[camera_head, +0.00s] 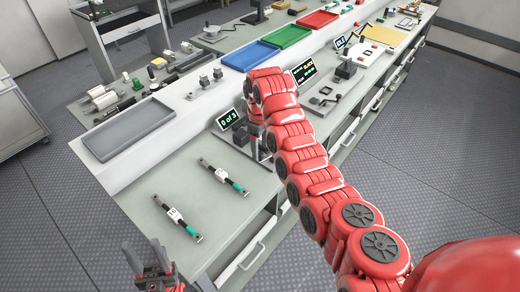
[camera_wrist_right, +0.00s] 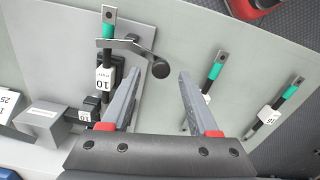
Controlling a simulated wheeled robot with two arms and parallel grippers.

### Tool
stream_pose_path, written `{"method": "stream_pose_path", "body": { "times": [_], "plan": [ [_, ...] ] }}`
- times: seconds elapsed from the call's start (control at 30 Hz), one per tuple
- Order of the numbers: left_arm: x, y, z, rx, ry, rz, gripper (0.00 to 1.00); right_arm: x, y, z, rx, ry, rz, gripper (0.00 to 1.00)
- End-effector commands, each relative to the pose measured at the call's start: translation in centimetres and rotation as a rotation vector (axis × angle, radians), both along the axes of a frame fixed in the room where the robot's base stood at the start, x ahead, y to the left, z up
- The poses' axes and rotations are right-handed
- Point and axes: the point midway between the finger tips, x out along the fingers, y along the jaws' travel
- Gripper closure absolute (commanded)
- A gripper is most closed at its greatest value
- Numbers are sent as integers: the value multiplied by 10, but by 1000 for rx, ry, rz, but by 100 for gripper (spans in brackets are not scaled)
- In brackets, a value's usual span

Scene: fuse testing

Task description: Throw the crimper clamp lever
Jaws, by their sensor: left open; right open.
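The crimper clamp lever (camera_wrist_right: 130,52) shows in the right wrist view as a dark bar ending in a round black knob (camera_wrist_right: 160,68). It crosses over a fuse (camera_wrist_right: 107,30) with a green band, which lies in the crimper. My right gripper (camera_wrist_right: 155,84) is open, its two fingers on either side below the knob; whether they touch it I cannot tell. In the head view my right arm and gripper (camera_head: 257,150) hide most of the crimper beside the "0 of 3" display (camera_head: 229,118). My left gripper (camera_head: 152,268) is open and empty at the bench's near edge.
Two fuses with green bands, one nearer the crimper (camera_head: 225,180) and one farther left (camera_head: 177,217), lie on the bench (camera_head: 130,205). A grey tray (camera_head: 128,130) and blue (camera_head: 249,55), green (camera_head: 285,35) and red (camera_head: 317,19) trays line the raised shelf. Bench around the two fuses is clear.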

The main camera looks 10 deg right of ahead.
Motion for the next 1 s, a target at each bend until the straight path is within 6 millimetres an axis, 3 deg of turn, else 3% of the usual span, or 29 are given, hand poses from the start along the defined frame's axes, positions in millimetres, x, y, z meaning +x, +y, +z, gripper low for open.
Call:
{"method": "stream_pose_path", "body": {
  "times": [0.1,0.6,0.8,1.0],
  "plan": [
    [0,0,7,0,1,0,50,0,-3,31,-4,-1,-2,39],
    [0,0,-12,0,1,0,50,0,0,117,-4,-1,1,39],
    [0,0,-15,0,1,0,50,0,0,135,-2,1,1,39],
    [0,0,-15,0,1,0,50,0,0,140,0,0,1,39]
  ]
}}
